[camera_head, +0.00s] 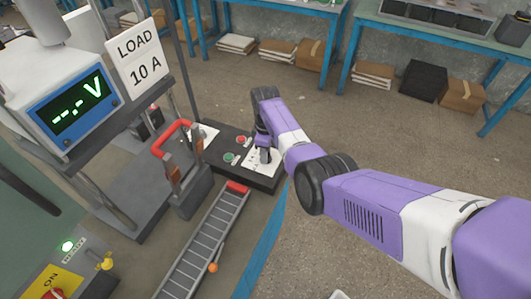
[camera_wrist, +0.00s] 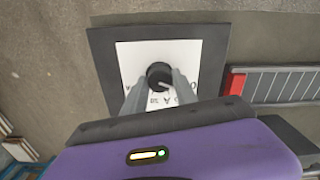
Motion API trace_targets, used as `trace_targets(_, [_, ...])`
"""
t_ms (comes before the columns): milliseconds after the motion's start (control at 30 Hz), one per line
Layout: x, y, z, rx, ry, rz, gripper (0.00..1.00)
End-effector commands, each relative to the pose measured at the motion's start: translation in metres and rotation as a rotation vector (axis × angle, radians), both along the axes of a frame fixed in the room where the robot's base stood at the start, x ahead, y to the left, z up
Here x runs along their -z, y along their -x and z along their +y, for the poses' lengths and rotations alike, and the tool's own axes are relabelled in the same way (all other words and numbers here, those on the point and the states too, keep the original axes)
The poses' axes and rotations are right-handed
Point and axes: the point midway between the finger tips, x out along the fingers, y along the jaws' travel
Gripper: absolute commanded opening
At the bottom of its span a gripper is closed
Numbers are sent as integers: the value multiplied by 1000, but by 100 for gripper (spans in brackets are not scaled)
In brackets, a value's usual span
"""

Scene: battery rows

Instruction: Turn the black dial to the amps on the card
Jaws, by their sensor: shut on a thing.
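The black dial (camera_wrist: 160,74) sits on a white scale plate (camera_wrist: 128,56) in the wrist view. My gripper (camera_wrist: 159,80) has a finger on each side of the dial and is shut on it. Most of the scale's figures are hidden by the fingers or too small to read, so I cannot tell the dial's setting. In the head view my gripper (camera_head: 264,152) reaches down onto the white plate (camera_head: 251,160) on the dark box, and hides the dial. The card (camera_head: 140,61) reads "LOAD 10 A".
A meter (camera_head: 75,102) shows "--.- V". Green and red buttons (camera_head: 234,149) sit beside the plate. A red-handled switch (camera_head: 176,138) stands to the left. Open floor lies behind the arm.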

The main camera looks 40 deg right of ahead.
Motion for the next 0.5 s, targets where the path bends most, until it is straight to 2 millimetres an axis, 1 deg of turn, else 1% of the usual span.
trace_targets(267, [0, 0, 0, 42, 0, 0, 0])
trace_targets(500, [0, -1, 0, 183, 0, 0, 0])
